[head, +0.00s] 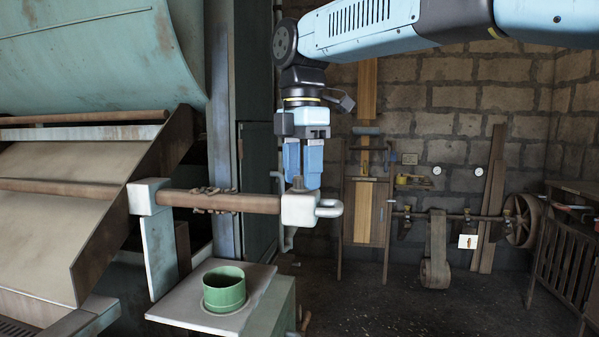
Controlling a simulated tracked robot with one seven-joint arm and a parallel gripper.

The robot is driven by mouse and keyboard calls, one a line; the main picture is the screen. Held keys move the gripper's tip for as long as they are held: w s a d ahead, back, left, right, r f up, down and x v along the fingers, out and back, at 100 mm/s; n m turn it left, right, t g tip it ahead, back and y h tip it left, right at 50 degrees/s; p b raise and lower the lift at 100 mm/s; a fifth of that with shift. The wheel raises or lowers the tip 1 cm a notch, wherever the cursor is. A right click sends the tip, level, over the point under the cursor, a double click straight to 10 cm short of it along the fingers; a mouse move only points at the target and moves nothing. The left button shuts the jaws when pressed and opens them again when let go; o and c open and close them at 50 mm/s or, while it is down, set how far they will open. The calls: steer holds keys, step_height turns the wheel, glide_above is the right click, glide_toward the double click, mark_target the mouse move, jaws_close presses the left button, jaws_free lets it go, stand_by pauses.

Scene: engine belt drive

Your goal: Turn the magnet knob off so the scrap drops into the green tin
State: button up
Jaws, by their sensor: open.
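Scrap pieces (214,198) cling along the middle of the bar. A small dark magnet knob (297,184) stands on top of the end block. My gripper (303,181) points straight down over this block, jaws open, its blue fingertips close around or beside the knob; I cannot tell whether they touch it. The green tin (224,291) stands upright below the bar.
The tin stands on a pale plate (256,285) on a cabinet. A large rusty machine (60,215) fills the left side. A shaft with pulleys (520,220) and a bench stand at the back right. The floor at right is mostly open.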

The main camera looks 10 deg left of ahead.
steer(key=shift+f, duration=0.2)
jaws_close()
stand_by(0.5)
